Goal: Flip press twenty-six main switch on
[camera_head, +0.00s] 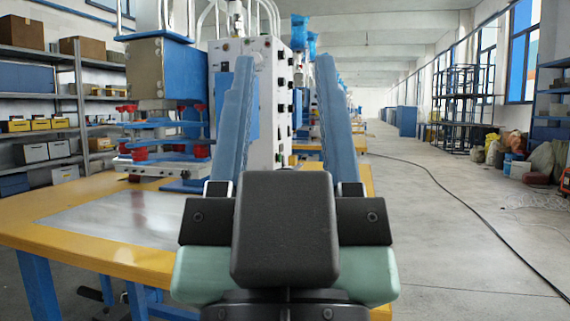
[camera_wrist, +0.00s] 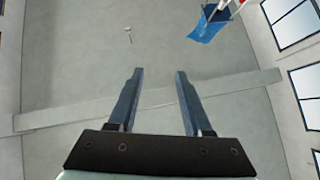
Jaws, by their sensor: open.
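A plastic welding press stands at the left in the head view, with a white control cabinet (camera_head: 283,85) that carries a column of black knobs or switches on its right-hand side. I cannot tell which one is the main switch, and no press number is legible. My gripper (camera_head: 285,60) is open and empty, its two blue fingers pointing up in front of the cabinet and hiding part of it. In the wrist view the open gripper (camera_wrist: 160,72) shows against the ceiling, and no switch is seen there.
The press's yellow-edged table (camera_head: 100,258) lies at the left, partly behind my gripper. Shelves with boxes (camera_head: 45,90) line the left wall. A clear aisle floor (camera_head: 450,220) runs along the right, with a black cable across it. A metal rack (camera_head: 463,108) stands farther back.

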